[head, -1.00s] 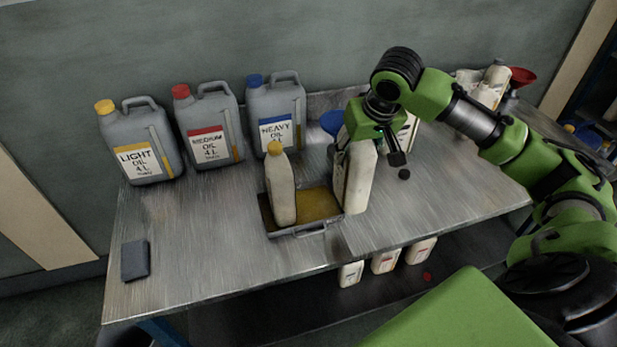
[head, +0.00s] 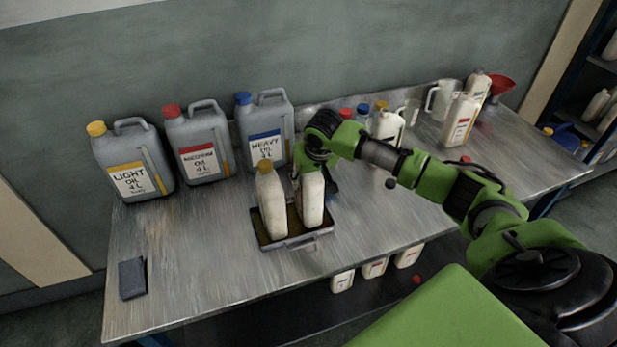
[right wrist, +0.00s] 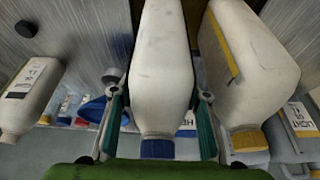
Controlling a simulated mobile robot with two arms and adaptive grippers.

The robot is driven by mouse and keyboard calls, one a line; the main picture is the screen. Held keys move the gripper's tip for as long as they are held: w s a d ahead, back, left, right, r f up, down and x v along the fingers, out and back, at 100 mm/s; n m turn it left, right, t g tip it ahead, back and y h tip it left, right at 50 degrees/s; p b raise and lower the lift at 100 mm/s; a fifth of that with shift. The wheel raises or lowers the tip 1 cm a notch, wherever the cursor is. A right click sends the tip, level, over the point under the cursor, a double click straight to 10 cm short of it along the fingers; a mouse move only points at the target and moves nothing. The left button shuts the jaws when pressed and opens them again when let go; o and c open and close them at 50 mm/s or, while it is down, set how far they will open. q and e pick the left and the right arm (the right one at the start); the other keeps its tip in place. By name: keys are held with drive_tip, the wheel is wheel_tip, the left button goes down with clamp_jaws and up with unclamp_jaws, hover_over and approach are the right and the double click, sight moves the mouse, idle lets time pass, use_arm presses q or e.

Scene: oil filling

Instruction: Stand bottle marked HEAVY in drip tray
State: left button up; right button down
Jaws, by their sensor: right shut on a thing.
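My right gripper (right wrist: 160,98) is shut on a white bottle (right wrist: 160,60) with a dark blue cap; no label shows on the visible face. In the head view this bottle (head: 313,199) is upright in the right half of the drip tray (head: 290,243), my wrist covering its top. Whether its base touches the tray floor, I cannot tell. A white bottle with a yellow cap (head: 271,203) stands in the tray's left half, close beside it; it also shows in the right wrist view (right wrist: 250,65). My left gripper is not in view.
Grey LIGHT (head: 133,165), MEDIUM (head: 198,145) and HEAVY (head: 266,128) oil jugs stand along the wall, HEAVY just behind the tray. Other white bottles (head: 460,120) and a red funnel (head: 500,84) are at the right. A dark block (head: 132,278) lies front left. The front bench is mostly clear.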

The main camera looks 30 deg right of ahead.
drive_tip(key=shift+w+f, duration=0.15)
drive_tip(key=shift+f, duration=0.15)
drive_tip(key=c, duration=1.2)
unclamp_jaws()
drive_tip(key=shift+f, duration=0.2)
drive_tip(key=shift+o, duration=0.2)
drive_tip(key=shift+s, duration=0.2)
drive_tip(key=shift+r, duration=0.1)
drive_tip(key=shift+r, duration=0.3)
drive_tip(key=b+v, duration=0.2)
drive_tip(key=v, duration=0.9)
drive_tip(key=shift+s+r, duration=0.15)
drive_tip(key=shift+s, duration=0.1)
